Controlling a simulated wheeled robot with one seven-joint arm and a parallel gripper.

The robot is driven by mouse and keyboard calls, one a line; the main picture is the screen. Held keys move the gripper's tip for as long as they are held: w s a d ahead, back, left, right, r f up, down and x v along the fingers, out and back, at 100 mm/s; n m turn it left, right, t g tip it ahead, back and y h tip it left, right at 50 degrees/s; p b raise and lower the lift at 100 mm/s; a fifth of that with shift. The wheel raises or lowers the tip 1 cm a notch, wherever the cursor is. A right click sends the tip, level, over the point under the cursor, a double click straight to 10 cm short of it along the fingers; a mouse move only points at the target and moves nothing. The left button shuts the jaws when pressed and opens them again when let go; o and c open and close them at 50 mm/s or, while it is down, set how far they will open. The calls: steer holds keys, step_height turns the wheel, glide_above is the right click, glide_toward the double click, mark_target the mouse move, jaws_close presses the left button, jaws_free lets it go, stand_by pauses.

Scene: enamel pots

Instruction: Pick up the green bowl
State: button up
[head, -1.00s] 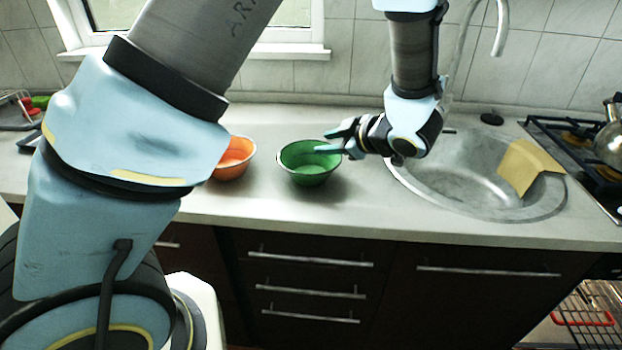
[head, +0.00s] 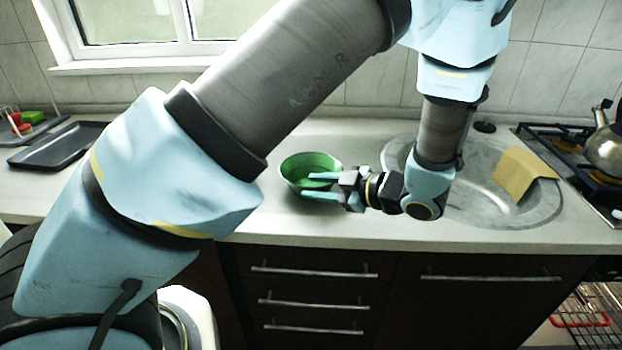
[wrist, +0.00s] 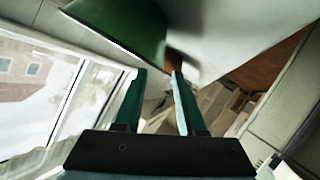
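The green bowl (head: 300,164) stands upright on the counter, left of the sink. It also shows at the top of the wrist view (wrist: 125,22), cut off by the frame edge. I cannot tell whether a finger touches the bowl.
A sink (head: 480,205) with a tan cloth (head: 524,174) lies to the right, then a stove with a kettle (head: 606,145). A dark tray (head: 62,147) is at far left. My arm crosses the counter's left part. The counter's front edge is close below the bowl.

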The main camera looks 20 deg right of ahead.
mark_target(300, 187)
steer(key=p+x, duration=0.1)
steer(key=x, duration=0.3)
steer(key=shift+w+a+f+p, duration=0.25)
steer(key=shift+p, duration=0.15)
jaws_close()
stand_by(1.0)
